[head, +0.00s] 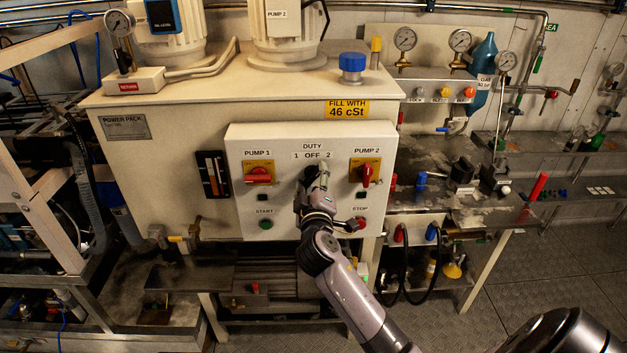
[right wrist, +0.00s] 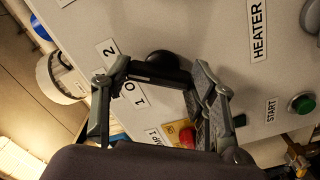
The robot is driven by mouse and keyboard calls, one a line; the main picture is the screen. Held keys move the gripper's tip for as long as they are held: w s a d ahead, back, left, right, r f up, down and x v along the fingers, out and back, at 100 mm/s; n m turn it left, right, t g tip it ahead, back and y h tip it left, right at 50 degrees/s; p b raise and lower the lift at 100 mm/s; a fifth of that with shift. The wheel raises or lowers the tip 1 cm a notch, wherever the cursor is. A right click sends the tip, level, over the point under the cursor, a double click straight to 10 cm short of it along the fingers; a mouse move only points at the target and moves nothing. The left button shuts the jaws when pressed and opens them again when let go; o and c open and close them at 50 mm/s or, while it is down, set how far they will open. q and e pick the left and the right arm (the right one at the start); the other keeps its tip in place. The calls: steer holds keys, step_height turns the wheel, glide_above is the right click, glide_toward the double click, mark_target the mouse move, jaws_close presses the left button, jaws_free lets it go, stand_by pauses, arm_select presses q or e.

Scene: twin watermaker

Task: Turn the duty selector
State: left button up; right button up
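The duty selector (head: 308,174) is a black knob below the DUTY label and the 1, OFF, 2 marks on the white control panel (head: 290,205). My right gripper (head: 317,182) is at the selector and covers part of it in the head view. In the right wrist view the panel appears turned on its side. There the fingers of my right gripper (right wrist: 163,76) stand wide apart, one on each side of the black selector knob (right wrist: 162,60). I cannot tell whether they touch it. My left gripper is not in view.
The red PUMP 1 switch (head: 259,175) and red PUMP 2 switch (head: 365,174) flank the selector. The green START button (head: 266,224) and red STOP button (head: 358,224) sit lower on the panel. A workbench with gauges (head: 405,40) stands to the right.

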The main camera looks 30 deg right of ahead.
steer(key=c, duration=0.6)
steer(key=shift+f+m+b, duration=0.25)
steer(key=shift+m+b, duration=0.25)
steer(key=shift+b, duration=0.2)
steer(key=shift+m+b, duration=0.35)
steer(key=shift+m, duration=0.05)
steer(key=shift+r, duration=0.25)
steer(key=o, duration=1.2)
